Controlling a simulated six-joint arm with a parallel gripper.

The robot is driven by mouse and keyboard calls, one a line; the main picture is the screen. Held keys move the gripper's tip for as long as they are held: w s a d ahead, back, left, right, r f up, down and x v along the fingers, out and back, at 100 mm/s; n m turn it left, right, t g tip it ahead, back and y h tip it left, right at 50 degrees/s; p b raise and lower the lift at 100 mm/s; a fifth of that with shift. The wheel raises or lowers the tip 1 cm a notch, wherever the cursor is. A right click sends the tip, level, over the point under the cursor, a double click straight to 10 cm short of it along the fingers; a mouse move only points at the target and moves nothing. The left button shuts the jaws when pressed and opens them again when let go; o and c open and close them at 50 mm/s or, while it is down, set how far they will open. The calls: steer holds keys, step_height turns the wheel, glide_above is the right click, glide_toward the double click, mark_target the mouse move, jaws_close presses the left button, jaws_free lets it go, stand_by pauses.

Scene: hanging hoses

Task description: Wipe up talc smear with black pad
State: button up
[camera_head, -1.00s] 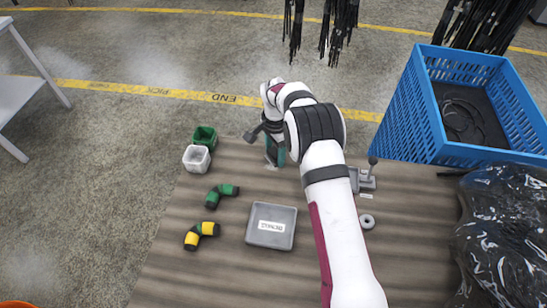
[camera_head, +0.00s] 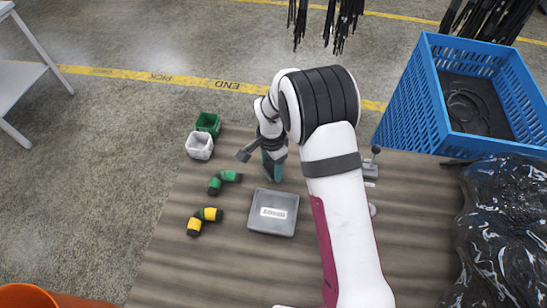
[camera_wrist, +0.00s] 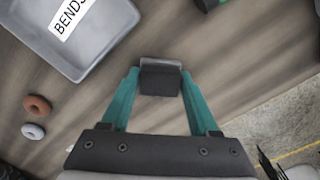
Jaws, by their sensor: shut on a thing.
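My gripper (camera_head: 272,168) has teal fingers and is over the wooden table, just behind the grey labelled tray. In the wrist view my gripper (camera_wrist: 160,82) is shut on the black pad (camera_wrist: 160,80), a small dark block with a lighter grey upper edge. I cannot tell whether the pad touches the tabletop. The pad is not clearly visible in the head view. I cannot make out a talc smear on the table in either view; my arm hides part of the surface.
The grey tray (camera_head: 273,212) is close to the gripper. Green (camera_head: 224,182) and yellow (camera_head: 204,221) hose bends lie left of it. White (camera_head: 199,145) and green (camera_head: 208,123) cups stand behind. A blue crate (camera_head: 440,100) and black plastic bag (camera_head: 505,230) are right. Brown (camera_wrist: 37,103) and white (camera_wrist: 32,131) rings lie nearby.

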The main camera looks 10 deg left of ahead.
steer(key=shift+s, duration=0.4)
steer(key=shift+r, duration=4.05)
